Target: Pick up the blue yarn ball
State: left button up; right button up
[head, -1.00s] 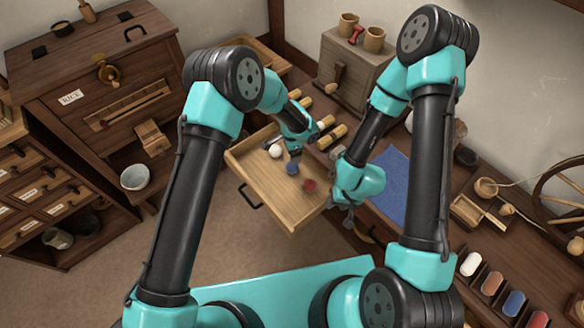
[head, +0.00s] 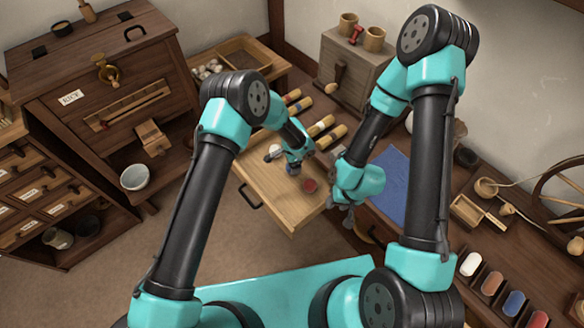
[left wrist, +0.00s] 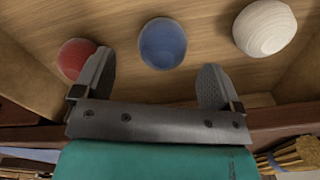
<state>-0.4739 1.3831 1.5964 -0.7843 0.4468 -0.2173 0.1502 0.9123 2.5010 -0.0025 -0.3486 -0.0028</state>
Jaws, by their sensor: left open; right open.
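The blue yarn ball (head: 293,170) lies in the open wooden drawer (head: 270,196), partly covered by my left gripper in the head view. In the left wrist view the blue ball (left wrist: 162,43) shows whole, just beyond and between the two spread fingertips. My left gripper (left wrist: 157,66) is open and empty. A red ball (left wrist: 75,58) is beside its left finger, and a white ball (left wrist: 265,27) lies to the right, beyond the right finger. My right gripper (head: 346,212) is open at the drawer's right side, away from the blue ball.
The red ball (head: 310,186) and white ball (head: 272,152) lie on either side of the blue one. The drawer walls are close around them. Several rolls (head: 321,126) lie on the bench behind. A blue cloth (head: 393,185) is to the right.

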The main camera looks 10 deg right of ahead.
pick_arm(q)
jog(key=f, duration=0.4)
jog(key=shift+w+f, duration=0.15)
jog(key=shift+w, duration=0.05)
jog(key=c, duration=1)
jog(key=shift+r, duration=0.85)
notch_tip(320, 180, up, 2)
jog(key=shift+r, duration=0.1)
jog(key=s+a, duration=0.1)
jog(key=s, duration=0.4)
jog(key=s+a, duration=0.1)
jog(key=s, duration=0.4)
jog(key=s+a+r, duration=0.1)
jog(key=s, duration=0.4)
jog(key=shift+s, duration=0.4)
